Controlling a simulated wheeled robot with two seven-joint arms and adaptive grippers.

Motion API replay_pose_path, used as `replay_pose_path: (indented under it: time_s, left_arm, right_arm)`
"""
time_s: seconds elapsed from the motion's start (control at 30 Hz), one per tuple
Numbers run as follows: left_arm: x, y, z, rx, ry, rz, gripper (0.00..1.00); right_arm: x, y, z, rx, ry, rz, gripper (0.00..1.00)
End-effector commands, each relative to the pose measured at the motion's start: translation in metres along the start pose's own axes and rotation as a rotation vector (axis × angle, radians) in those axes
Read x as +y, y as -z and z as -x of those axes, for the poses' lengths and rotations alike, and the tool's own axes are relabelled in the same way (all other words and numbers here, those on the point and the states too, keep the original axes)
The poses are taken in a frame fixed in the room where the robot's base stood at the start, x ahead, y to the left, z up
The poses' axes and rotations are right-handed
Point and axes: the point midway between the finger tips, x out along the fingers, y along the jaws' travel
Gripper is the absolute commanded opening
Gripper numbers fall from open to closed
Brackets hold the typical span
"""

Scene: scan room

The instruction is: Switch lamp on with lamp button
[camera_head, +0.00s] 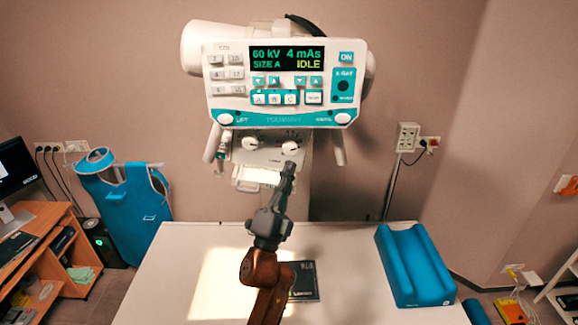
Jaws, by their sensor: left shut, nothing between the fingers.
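The white X-ray head (285,85) hangs above the table, with a control panel whose screen (287,59) reads 60 kV, 4 mAs, SIZE A, IDLE. Below it is a white collimator box (268,152) with a left knob (250,143), a right knob (291,147) and small lettering too blurred to read surely. My left gripper (289,167) is shut and empty, pointing up at the box's lower front, just under the right knob. It covers that spot, so I cannot make out the lamp button or tell contact. My right gripper is out of view.
A white table (160,285) bears a bright light patch (225,275), a dark flat plate (304,281) and a blue cushion (413,264). A blue apron (125,205) and a wooden desk (50,230) stand left. A handle (338,148) hangs beside the box.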

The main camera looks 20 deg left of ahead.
Motion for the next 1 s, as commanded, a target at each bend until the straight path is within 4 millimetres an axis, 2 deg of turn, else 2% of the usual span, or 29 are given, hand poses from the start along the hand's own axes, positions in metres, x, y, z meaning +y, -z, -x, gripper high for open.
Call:
replay_pose_path:
  time_s: [0.03, 0.27, 0.53, 1.0]
  left_arm:
    - [0.005, -0.004, 0.001, -0.009, -0.009, -0.001, 0.00]
    - [0.004, -0.003, 0.004, -0.010, -0.011, -0.001, 0.00]
    - [0.000, 0.003, 0.014, -0.008, -0.011, 0.000, 0.00]
    - [-0.009, 0.010, 0.020, -0.003, -0.005, 0.000, 0.00]
  right_arm:
    - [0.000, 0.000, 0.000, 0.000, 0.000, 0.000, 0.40]
    - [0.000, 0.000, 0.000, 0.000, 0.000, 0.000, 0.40]
    - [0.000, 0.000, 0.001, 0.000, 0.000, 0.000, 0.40]
    - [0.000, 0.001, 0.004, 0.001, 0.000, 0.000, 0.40]
